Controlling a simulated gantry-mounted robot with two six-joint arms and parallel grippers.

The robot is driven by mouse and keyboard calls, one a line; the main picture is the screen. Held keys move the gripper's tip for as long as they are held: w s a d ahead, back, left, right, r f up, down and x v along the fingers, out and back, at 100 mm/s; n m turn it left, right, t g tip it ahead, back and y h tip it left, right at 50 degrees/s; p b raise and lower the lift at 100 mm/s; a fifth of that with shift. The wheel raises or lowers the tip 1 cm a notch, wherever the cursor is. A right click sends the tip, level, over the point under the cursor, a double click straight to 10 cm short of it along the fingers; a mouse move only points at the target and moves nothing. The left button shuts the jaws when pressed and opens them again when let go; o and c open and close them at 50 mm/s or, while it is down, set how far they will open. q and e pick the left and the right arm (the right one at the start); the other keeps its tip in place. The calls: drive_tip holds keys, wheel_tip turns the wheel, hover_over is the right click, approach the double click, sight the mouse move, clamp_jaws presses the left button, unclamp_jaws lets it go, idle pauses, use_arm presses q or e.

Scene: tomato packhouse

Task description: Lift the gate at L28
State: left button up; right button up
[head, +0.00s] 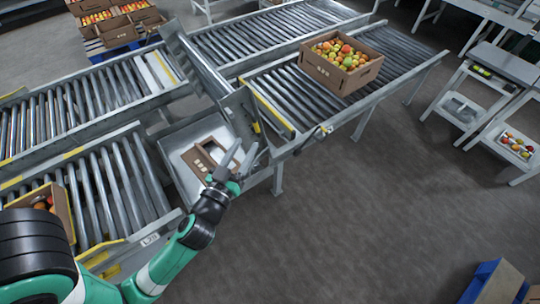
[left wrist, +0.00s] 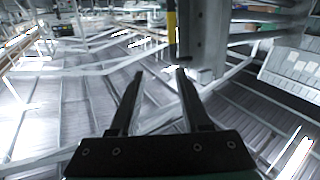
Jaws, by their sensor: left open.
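A grey metal gate plate (head: 240,113) stands tilted up at the gap between the lower left conveyor and the right conveyor. A yellow handle-like part (head: 256,127) is at its right edge. My left gripper (head: 241,153) is open and empty, just in front of and below the plate, apart from it in the picture. In the left wrist view, the open fingers (left wrist: 160,73) point toward an upright grey part (left wrist: 206,40) with a yellow and black bar (left wrist: 171,28). A small label (head: 150,239) on the lower left conveyor is too small to read surely. My right gripper is not in view.
A box of tomatoes (head: 341,84) sits on the right roller conveyor (head: 285,92). Another box (head: 62,212) is on the lower left conveyor. A pale tray with a brown carton (head: 203,163) lies below the gap.

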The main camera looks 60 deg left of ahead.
sight(257, 134)
use_arm(q)
wheel_tip(257, 134, down, 4)
drive_tip(key=s+a+b, duration=0.1)
drive_tip(key=a, duration=0.1)
drive_tip(key=p+x, duration=0.1)
drive_tip(key=x, duration=1)
drive_tip(key=shift+w+r, duration=0.15)
clamp_jaws()
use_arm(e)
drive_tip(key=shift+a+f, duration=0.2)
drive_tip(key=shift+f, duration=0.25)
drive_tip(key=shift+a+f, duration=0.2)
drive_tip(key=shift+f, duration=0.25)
